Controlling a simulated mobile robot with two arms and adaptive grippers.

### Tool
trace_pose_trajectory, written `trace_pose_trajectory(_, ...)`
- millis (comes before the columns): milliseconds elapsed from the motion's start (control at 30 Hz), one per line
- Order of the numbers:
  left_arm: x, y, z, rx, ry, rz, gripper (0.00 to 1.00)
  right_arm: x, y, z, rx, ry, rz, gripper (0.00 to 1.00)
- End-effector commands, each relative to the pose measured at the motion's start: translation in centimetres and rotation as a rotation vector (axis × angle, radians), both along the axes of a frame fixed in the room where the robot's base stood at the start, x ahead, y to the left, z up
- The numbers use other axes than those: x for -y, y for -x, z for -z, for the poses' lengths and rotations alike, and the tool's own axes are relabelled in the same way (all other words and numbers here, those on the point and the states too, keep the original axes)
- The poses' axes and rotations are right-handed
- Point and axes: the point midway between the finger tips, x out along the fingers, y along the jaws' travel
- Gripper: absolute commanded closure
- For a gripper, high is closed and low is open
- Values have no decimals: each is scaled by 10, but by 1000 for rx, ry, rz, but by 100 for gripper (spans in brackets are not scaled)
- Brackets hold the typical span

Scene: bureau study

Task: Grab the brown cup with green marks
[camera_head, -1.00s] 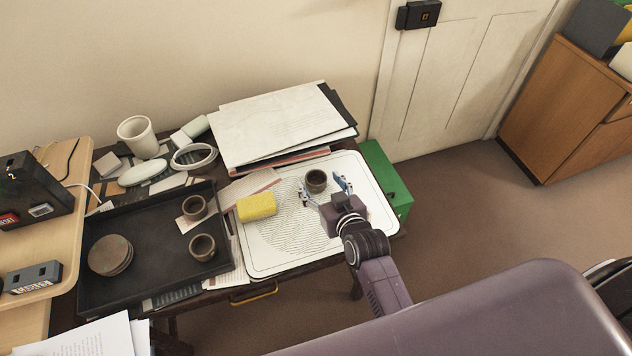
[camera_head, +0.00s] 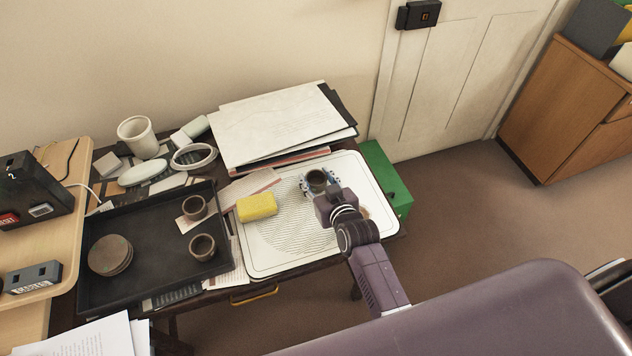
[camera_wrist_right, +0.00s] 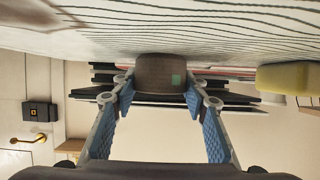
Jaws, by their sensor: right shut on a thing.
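The brown cup (camera_head: 316,179) stands on the right part of the white ridged tray (camera_head: 262,268). In the right wrist view the cup (camera_wrist_right: 155,73) shows a small green mark on its side. My right gripper (camera_head: 318,184) is around this cup, with its fingers shut on it from both sides. The fingertips (camera_wrist_right: 160,84) touch or nearly touch its sides in the wrist view. Two similar brown cups stand in the black tray, one upper (camera_head: 194,207) and one lower (camera_head: 203,247); no green marks can be made out on them. My left gripper is not in view.
A yellow sponge (camera_head: 257,207) lies left of the held cup on the white tray. Brown round discs (camera_head: 110,256) sit in the black tray (camera_head: 150,290). Large white boards (camera_head: 280,125) lie behind. A green box (camera_head: 385,175) stands at the right. A white pot (camera_head: 138,136) is at the back left.

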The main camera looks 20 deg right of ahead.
Motion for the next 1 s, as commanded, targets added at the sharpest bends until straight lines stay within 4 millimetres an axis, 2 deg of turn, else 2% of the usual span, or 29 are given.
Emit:
trace_pose_trajectory(467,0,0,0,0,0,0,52,0,0,-1,2,0,0,86)
trace_pose_trajectory(667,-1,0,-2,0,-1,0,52,0,-1,-10,3,0,0,86)
trace_pose_trajectory(767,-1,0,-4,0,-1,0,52,0,-1,-23,5,1,0,86)
trace_pose_trajectory(867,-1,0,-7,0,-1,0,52,0,-1,-44,6,0,1,86)
trace_pose_trajectory(1000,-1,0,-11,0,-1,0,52,0,-1,-88,10,0,1,86)
